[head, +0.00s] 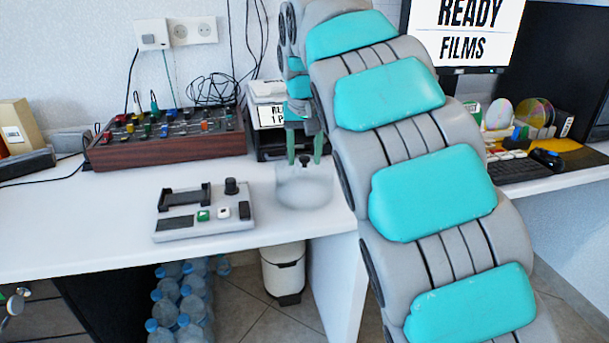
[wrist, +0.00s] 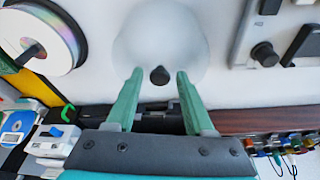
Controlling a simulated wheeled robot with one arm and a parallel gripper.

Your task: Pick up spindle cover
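The spindle cover (head: 304,190) is a translucent, whitish dome with a black knob (head: 305,160) on top. It stands upright on the white desk, right of the grey control box. In the wrist view the cover (wrist: 160,40) is at the top centre, with its knob (wrist: 160,75) below. My gripper (head: 305,160) is over the cover, pointing down, with its two green fingers apart. In the wrist view the gripper (wrist: 160,75) is open and the knob appears between its fingertips, with a gap on both sides. Contact with the knob does not show.
The grey control box (head: 205,211) is just left of the cover. A wooden mixer (head: 165,138) and a printer-like device (head: 265,110) stand behind. A disc spindle (wrist: 45,40) shows at the left in the wrist view. The desk's front left is clear.

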